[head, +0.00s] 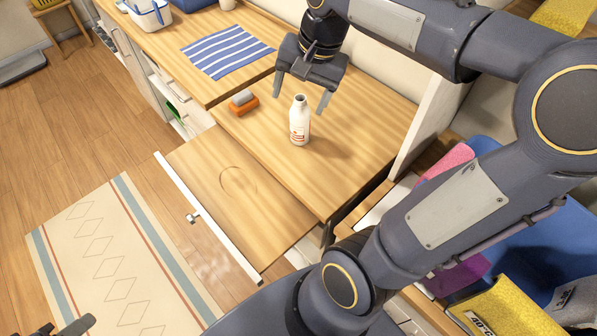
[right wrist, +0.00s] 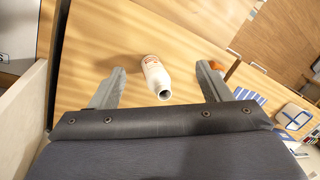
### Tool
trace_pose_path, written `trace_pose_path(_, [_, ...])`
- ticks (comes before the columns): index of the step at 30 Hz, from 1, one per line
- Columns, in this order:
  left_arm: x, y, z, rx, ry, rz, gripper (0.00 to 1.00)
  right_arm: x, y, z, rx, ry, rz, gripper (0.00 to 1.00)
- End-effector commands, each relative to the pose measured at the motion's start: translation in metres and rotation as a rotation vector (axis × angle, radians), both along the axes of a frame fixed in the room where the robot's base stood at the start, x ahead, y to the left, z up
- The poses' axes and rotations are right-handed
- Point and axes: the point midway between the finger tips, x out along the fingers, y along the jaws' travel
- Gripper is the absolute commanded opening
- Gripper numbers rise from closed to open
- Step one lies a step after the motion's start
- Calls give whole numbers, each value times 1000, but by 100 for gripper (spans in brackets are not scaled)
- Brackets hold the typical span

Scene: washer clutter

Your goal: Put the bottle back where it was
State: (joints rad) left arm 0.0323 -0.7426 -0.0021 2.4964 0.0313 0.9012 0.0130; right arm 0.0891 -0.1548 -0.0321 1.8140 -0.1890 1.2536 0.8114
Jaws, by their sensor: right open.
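A white bottle (head: 299,122) with reddish print and an open neck stands upright on the wooden counter (head: 345,170). My right gripper (head: 299,97) is open and empty, with its fingers pointing down just behind and above the bottle. In the right wrist view the bottle (right wrist: 156,76) shows between the two spread fingers (right wrist: 162,82), with clear space on both sides. Grey tips that look like my left gripper (head: 60,328) show at the bottom left edge, mostly cut off.
A pulled-out wooden board (head: 210,165) with a faint circle outline (head: 238,180) is in front of the counter. An orange and grey sponge (head: 243,102) lies left of the bottle. A blue striped cloth (head: 228,50) lies farther back. A blue bin (head: 545,225) with cloths stands at right.

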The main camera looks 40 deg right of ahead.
Motion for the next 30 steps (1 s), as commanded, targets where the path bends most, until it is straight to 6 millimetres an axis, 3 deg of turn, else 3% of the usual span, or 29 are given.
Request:
trace_pose_path(1, [0,0,0,0,0,0,36,-27,18,-4,5,-75,122,71])
trace_pose_path(3, [0,0,0,0,0,0,36,-56,41,-16,-1,-173,289,71])
trace_pose_path(6, [0,0,0,0,0,0,36,-88,69,-35,-26,-300,482,71])
trace_pose_path(10, [0,0,0,0,0,0,36,-114,92,-57,-66,-408,641,71])
trace_pose_path(15, [0,0,0,0,0,0,36,-125,103,-68,-90,-459,715,71])
trace_pose_path(30, [0,0,0,0,0,0,36,-125,102,-68,-90,-456,716,71])
